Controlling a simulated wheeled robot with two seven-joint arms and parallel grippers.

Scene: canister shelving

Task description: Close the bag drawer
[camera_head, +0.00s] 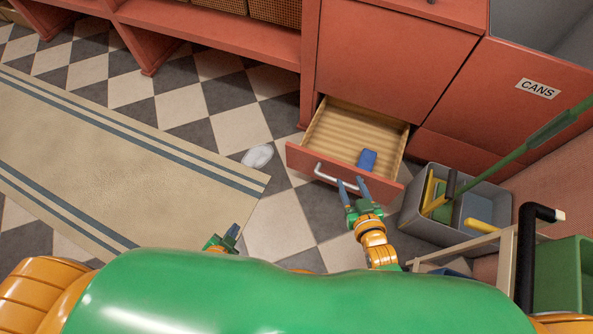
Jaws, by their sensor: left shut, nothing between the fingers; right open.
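The bag drawer (303,159) is pulled out at the bottom of the red cabinet, with a pale ribbed wooden inside. A small blue item (367,160) lies in it. A light metal handle (325,177) runs along its red front. My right gripper (351,183) is open at the right end of this handle, its two fingers pointing at the drawer front. I cannot tell whether they touch it. My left gripper (233,231) is shut and empty, low over the floor to the left and apart from the drawer. My green body hides part of its arm.
A grey bin (409,216) with cleaning tools stands close to the right of the drawer. A white crumpled item (258,156) lies on the checkered floor to the left, near a striped rug (110,150). A red CANS unit (500,95) is at right.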

